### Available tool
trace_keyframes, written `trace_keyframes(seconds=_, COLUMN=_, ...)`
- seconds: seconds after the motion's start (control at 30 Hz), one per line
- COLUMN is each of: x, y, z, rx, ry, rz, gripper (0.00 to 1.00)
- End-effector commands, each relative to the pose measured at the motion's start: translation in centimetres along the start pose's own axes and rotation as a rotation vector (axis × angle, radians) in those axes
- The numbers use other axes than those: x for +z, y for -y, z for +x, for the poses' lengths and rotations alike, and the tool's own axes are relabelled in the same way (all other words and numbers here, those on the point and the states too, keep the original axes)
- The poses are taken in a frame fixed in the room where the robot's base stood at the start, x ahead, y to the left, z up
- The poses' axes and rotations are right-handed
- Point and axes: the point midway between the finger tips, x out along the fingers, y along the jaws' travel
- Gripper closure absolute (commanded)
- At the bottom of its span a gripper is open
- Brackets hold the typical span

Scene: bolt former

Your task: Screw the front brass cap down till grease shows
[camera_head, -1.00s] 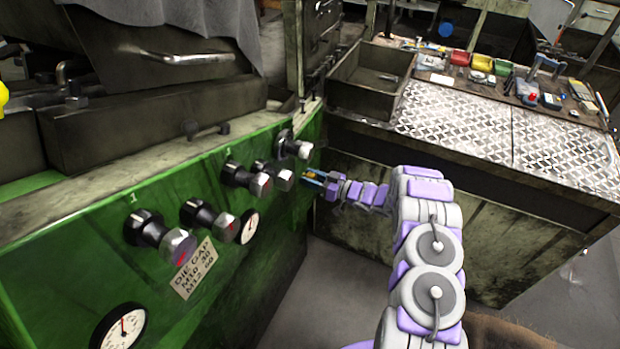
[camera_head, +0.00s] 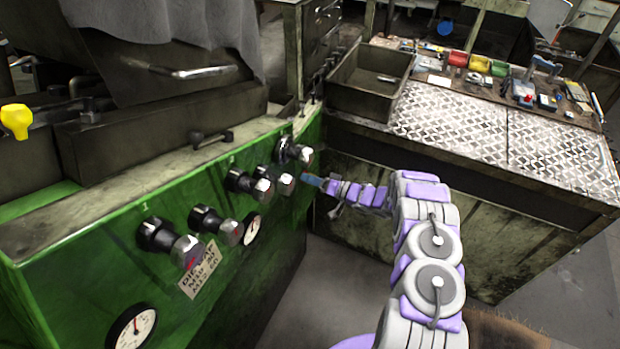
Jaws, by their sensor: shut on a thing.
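My gripper (camera_head: 313,181) is at the right end of the green machine panel (camera_head: 222,285), beside the panel's knobs. Its small fingers are shut on the front brass cap. The cap is almost wholly hidden by the fingers, and I cannot make out its thread or any grease. My purple and grey arm reaches in from the lower right.
Several black knobs with metal ends, such as the nearest one (camera_head: 168,241), stick out close to my gripper. A dial gauge (camera_head: 131,328) and a die gap label (camera_head: 198,269) are on the panel. A bench with a patterned top (camera_head: 450,122) and an open tray (camera_head: 366,92) stands behind.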

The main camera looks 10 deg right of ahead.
Motion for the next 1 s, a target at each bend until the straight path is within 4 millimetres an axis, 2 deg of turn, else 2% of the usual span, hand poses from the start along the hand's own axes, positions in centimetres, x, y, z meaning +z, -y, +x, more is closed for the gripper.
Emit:
trace_keyframes(seconds=0.6, x=-0.31, y=-0.55, z=-0.34, rx=0.007, ry=-0.011, rz=0.531, gripper=0.87)
trace_keyframes(seconds=1.0, x=-0.31, y=-0.71, z=-0.38, rx=0.008, ry=-0.013, rz=0.687, gripper=0.87)
